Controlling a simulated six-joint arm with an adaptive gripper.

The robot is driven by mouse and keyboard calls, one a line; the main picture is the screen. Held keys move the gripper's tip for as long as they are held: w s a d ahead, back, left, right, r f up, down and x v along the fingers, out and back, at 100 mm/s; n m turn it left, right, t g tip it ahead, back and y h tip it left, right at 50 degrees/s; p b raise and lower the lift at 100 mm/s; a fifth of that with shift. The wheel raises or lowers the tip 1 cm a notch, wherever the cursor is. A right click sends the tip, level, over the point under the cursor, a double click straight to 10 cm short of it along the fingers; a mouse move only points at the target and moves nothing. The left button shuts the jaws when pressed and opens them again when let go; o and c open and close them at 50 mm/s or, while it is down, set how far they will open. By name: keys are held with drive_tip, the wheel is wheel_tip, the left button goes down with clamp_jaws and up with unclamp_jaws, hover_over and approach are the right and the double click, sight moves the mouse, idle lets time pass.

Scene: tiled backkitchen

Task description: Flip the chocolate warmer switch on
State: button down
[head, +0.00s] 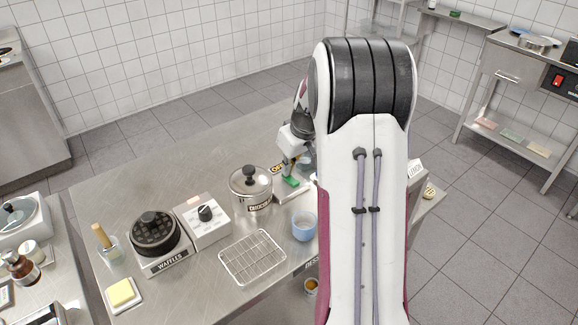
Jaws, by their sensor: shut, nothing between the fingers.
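A steel pot (239,184) with a lid and black knob stands mid-table; its dark-lettered label is hard to read, so I cannot tell for sure that it is the chocolate warmer. Just right of it is a small pale plate (282,196) with a green part (291,181) and a yellow-black tag (277,168). This may be the switch; its position is unclear. My gripper (293,170) is shut and empty, close above the green part. Whether it touches is unclear. My arm hides the area to the right.
A control box with a black dial (205,213) and a waffle iron (154,232) stand left of the pot. A wire rack (252,258) and blue cup (304,226) are in front. A red switch (557,80) is on the far right counter.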

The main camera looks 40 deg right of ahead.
drive_tip(key=shift+s+f, duration=0.1)
idle(0.4)
drive_tip(key=shift+s, duration=0.55)
idle(0.4)
drive_tip(key=v, duration=1.2)
drive_tip(key=shift+m, duration=0.3)
idle(0.5)
